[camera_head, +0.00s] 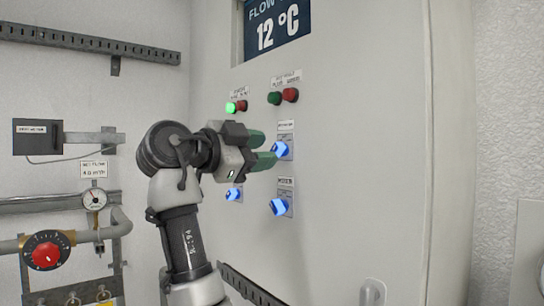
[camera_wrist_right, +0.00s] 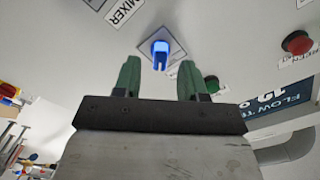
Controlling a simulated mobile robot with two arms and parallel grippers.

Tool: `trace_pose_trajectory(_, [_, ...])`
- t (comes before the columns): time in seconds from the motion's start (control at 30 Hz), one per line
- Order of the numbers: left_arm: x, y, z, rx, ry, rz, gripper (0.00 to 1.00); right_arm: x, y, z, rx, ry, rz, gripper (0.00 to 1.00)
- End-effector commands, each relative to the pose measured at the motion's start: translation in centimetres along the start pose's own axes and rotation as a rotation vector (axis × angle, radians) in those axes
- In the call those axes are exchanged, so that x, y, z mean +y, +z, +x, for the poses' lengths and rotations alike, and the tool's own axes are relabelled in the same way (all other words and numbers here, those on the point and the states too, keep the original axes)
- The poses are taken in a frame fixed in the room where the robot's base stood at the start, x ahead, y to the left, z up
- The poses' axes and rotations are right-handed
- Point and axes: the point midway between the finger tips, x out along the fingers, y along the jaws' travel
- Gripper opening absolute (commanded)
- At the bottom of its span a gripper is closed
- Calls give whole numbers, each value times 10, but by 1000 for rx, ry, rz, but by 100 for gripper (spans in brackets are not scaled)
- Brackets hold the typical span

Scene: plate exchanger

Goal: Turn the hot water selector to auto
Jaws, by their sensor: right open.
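My right gripper (camera_head: 265,150) reaches the cabinet front with its green fingers apart. A blue selector knob (camera_head: 281,150) sits just beyond the fingertips, in the upper right of the knob group. In the right wrist view this knob (camera_wrist_right: 160,48) shows between the open fingers (camera_wrist_right: 159,72), and neither finger visibly touches it. The label above the knob is too small to read, so I cannot tell which selector it is. Another blue knob (camera_head: 279,206) is below it, and a third (camera_head: 233,193) is at lower left. My left gripper is not in view.
A lit green button (camera_head: 231,107), a dark green button (camera_head: 274,98) and red buttons (camera_head: 291,95) sit above the knobs. A "MIXER" label (camera_wrist_right: 125,10) shows in the wrist view.

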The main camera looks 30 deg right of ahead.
Motion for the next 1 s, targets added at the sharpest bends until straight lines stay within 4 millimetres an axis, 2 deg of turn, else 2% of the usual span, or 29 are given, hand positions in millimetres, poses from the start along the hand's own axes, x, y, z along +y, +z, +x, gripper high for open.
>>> trace_pose_trajectory(0.03, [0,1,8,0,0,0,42,2,3,-12,-3,-5,0,42])
trace_pose_trajectory(0.2, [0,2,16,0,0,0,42,2,2,-46,-2,-4,0,42])
trace_pose_trajectory(0.4, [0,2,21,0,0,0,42,1,1,-70,0,-2,1,42])
trace_pose_trajectory(0.57, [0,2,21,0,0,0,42,0,0,-75,0,0,1,42])
trace_pose_trajectory(1.0, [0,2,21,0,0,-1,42,1,2,-74,-2,-1,-4,42])
